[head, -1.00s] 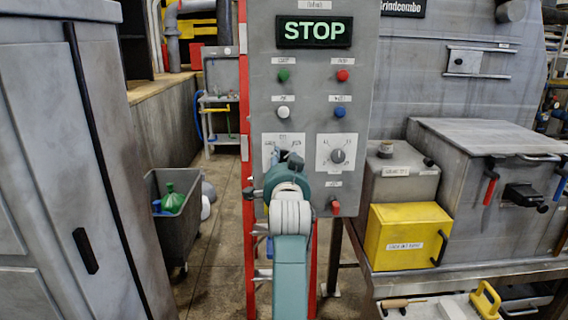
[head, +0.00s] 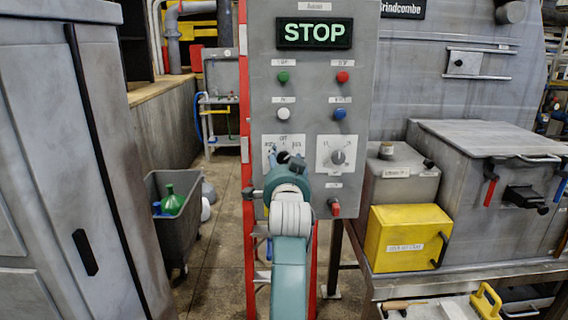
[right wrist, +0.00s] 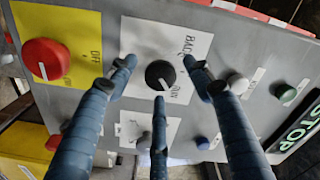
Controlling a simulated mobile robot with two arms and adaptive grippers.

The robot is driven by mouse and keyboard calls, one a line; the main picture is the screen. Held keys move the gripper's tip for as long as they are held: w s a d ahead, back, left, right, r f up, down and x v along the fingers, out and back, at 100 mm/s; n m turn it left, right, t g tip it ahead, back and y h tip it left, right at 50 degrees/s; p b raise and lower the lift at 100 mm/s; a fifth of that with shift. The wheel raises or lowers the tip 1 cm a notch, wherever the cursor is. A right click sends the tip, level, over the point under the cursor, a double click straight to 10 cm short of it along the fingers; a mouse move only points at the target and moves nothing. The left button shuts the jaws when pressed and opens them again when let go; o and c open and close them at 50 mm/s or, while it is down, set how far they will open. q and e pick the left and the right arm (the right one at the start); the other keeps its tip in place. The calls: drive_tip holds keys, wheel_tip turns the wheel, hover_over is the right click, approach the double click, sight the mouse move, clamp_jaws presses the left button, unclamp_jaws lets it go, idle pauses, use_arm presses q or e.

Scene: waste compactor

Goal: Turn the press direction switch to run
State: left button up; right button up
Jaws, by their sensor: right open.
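The press direction switch is a black round knob (right wrist: 160,75) on a white plate in the right wrist view. Lettering reads BACK above right and RUN below right. A short white mark shows on the knob's lower part; I cannot tell exactly which position it points to. In the head view the switch (head: 283,157) is partly hidden behind my right gripper (head: 286,163). My right gripper (right wrist: 157,80) is open, its three blue fingers spread around the knob; I cannot tell if any touches it. My left gripper is not in view.
The grey control panel (head: 312,105) has a lit STOP display (head: 314,33), push buttons and a grey dial (head: 338,157). A red knob (right wrist: 45,60) sits on a yellow plate beside the switch. A yellow box (head: 404,236) stands right, a grey bin (head: 177,235) left.

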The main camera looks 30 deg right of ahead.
wheel_tip(320, 180, up, 10)
drive_tip(key=shift+f, duration=0.15)
drive_tip(key=shift+s+d+r, duration=0.1)
drive_tip(key=shift+s+r, duration=0.2)
drive_tip(key=shift+w+f, duration=0.25)
drive_tip(key=shift+w, duration=0.2)
drive_tip(key=shift+s+r, duration=0.1)
drive_tip(key=shift+s, duration=0.1)
